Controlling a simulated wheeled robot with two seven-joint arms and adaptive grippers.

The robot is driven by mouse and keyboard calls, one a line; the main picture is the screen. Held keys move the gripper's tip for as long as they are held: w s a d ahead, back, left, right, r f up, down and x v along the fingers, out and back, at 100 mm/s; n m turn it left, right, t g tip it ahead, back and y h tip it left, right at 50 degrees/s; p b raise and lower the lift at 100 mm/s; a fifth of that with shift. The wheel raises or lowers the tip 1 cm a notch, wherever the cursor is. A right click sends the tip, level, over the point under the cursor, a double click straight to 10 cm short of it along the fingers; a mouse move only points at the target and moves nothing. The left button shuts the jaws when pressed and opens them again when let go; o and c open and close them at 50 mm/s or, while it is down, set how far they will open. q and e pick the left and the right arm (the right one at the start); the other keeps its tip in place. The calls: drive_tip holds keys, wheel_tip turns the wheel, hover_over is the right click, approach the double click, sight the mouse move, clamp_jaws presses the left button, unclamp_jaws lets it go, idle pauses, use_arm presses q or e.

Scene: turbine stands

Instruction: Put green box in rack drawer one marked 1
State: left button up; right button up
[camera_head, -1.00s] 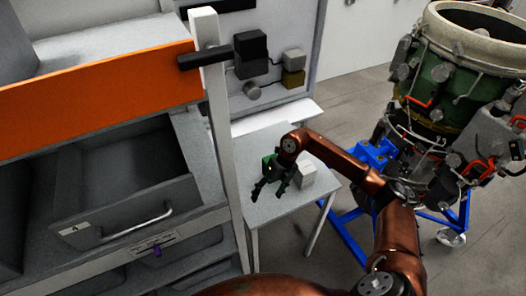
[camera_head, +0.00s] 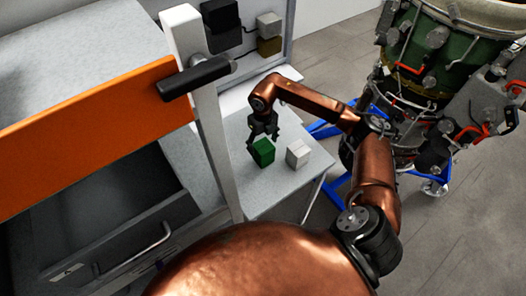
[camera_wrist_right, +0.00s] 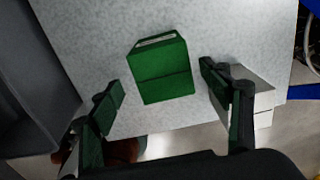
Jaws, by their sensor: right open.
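The green box (camera_head: 262,152) stands on a small grey table beside a white box. It also shows in the right wrist view (camera_wrist_right: 165,80), between and beyond the two fingers. My right gripper (camera_head: 262,131) is open and empty, close to the green box at its back side in the head view; whether it touches the box I cannot tell. The fingers also show spread apart in the right wrist view (camera_wrist_right: 160,85). An open grey rack drawer (camera_head: 160,235) with a metal handle is at lower left; its label is too blurred to read. My left gripper is not in view.
The white box (camera_head: 298,153) stands right of the green one. A pale upright post (camera_head: 212,120) with a black handle stands between rack and small table (camera_head: 240,190). An orange panel (camera_head: 90,130) spans above the drawer. A green turbine (camera_head: 440,60) on a blue stand is at right.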

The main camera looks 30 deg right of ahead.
sight(263, 146)
drive_tip(key=f, duration=0.1)
drive_tip(key=f+p, duration=0.1)
drive_tip(key=f, duration=0.1)
drive_tip(key=shift+w+d+f, duration=0.15)
drive_tip(key=shift+d+f, duration=0.05)
drive_tip(key=shift+f, duration=0.45)
drive_tip(key=c, duration=1.5)
drive_tip(key=shift+o, duration=0.2)
drive_tip(key=shift+r, duration=0.1)
